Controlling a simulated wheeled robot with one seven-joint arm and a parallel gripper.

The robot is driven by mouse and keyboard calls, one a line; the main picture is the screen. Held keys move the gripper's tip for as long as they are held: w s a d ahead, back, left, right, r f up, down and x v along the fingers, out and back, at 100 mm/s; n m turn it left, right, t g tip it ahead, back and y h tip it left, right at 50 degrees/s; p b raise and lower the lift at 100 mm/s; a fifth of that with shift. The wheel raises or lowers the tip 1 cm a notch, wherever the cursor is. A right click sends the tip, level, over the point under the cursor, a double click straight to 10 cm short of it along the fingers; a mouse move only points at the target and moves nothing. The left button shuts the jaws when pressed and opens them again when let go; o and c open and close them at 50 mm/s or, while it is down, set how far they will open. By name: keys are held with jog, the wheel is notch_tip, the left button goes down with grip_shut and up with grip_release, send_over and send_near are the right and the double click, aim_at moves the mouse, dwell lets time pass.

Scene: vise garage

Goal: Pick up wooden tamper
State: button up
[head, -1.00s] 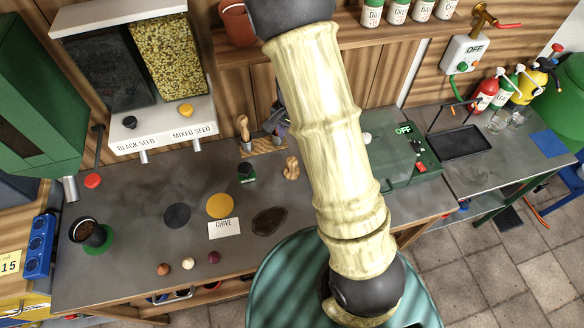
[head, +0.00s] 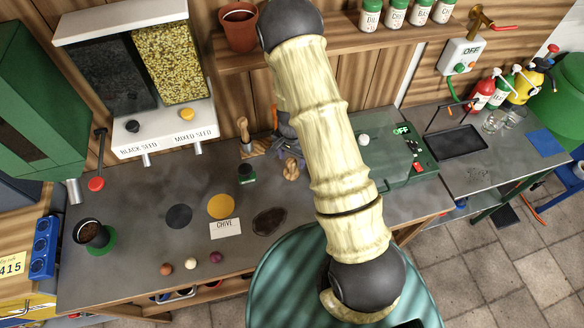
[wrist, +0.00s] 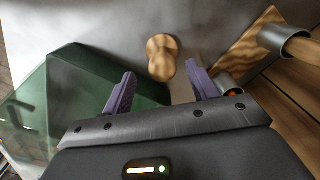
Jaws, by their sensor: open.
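The wooden tamper (head: 291,170), a small light-brown turned piece with a rounded knob, stands on the grey workbench (head: 140,210) left of my arm. In the wrist view the tamper (wrist: 161,52) shows ahead of my gripper (wrist: 162,74), roughly in line with the gap between the two purple fingers. The fingers are spread apart and nothing is held between them. In the head view my gripper (head: 290,153) is partly hidden behind my arm, just behind the tamper.
A wooden-handled tool (head: 243,131) stands in a holder at the back, close to the gripper's right in the wrist view. A green machine (head: 400,160) is on the other side. A small dark-green jar (head: 247,174) stands left of the tamper. Bare bench lies in front.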

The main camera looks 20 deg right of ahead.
aim_at(292, 161)
jog(key=shift+w+f+p, duration=0.1)
jog(key=shift+f+p, duration=0.9)
jog(key=shift+f, duration=0.2)
jog(key=shift+w+f+p, duration=0.1)
jog(key=shift+f+p, duration=0.3)
jog(key=shift+f, duration=1)
jog(key=shift+c, duration=0.2)
jog(key=c, duration=1.1)
